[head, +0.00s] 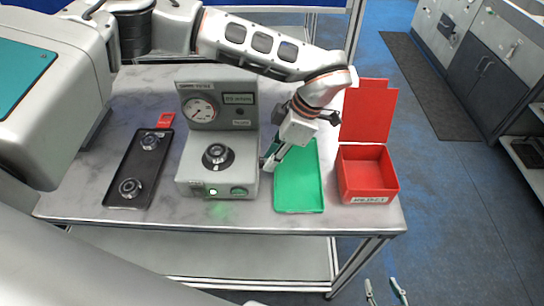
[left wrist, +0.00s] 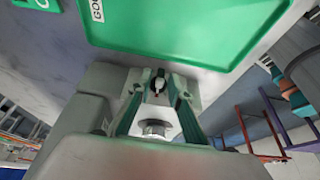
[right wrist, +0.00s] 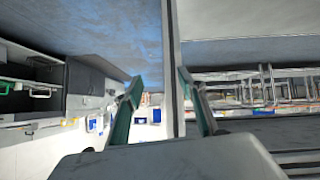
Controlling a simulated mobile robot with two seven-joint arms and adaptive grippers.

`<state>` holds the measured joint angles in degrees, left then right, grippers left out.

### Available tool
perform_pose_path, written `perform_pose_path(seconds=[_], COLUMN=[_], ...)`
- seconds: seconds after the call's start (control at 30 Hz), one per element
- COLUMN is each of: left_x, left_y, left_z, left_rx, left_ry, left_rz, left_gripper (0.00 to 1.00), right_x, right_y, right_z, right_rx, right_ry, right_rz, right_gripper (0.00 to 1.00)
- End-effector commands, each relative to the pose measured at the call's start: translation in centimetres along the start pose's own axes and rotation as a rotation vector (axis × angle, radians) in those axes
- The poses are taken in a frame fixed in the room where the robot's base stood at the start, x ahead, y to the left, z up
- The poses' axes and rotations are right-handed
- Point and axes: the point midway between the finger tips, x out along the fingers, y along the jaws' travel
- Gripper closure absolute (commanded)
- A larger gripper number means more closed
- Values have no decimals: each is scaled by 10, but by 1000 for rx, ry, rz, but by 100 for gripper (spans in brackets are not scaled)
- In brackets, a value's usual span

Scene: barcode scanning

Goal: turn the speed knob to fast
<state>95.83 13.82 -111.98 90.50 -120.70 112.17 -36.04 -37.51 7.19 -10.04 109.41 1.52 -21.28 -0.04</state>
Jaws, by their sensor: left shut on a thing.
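The grey test machine (head: 190,172) stands mid-table, with a round gauge (head: 201,110) on its upright back panel. A dark round seat (head: 217,157) is on its top, and a lit green button (head: 213,191) is on its front. My left gripper (head: 266,163) reaches down to the machine's right side, above the green tray's left edge. My right gripper (head: 385,290) is open and empty, off the table's front.
A green tray (head: 308,205) and an open red box (head: 367,172) are to the right.

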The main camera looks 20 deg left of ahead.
Motion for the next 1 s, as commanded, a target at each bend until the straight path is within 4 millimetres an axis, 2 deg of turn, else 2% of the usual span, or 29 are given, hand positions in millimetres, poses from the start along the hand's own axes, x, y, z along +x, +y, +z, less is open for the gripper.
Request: perform_pose_path(seconds=[0.6, 0.77, 0.93, 1.0], left_x=[4, 6, 9, 10], left_y=[14, 16, 17, 17], left_z=[3, 4, 5, 5], left_rx=[187, 219, 247, 258], left_ry=[0, 0, 0, 1], left_rz=[-466, -539, -607, -631], left_gripper=[100, 100, 100, 100], right_x=[3, 10, 16, 22], right_y=[0, -9, -22, -23], right_z=[1, -1, -14, -10], right_rx=[7, 10, 3, 2], right_ry=[5, 26, 79, 84], right_rz=[4, -9, -33, -33], right_gripper=[60, 60, 60, 60])
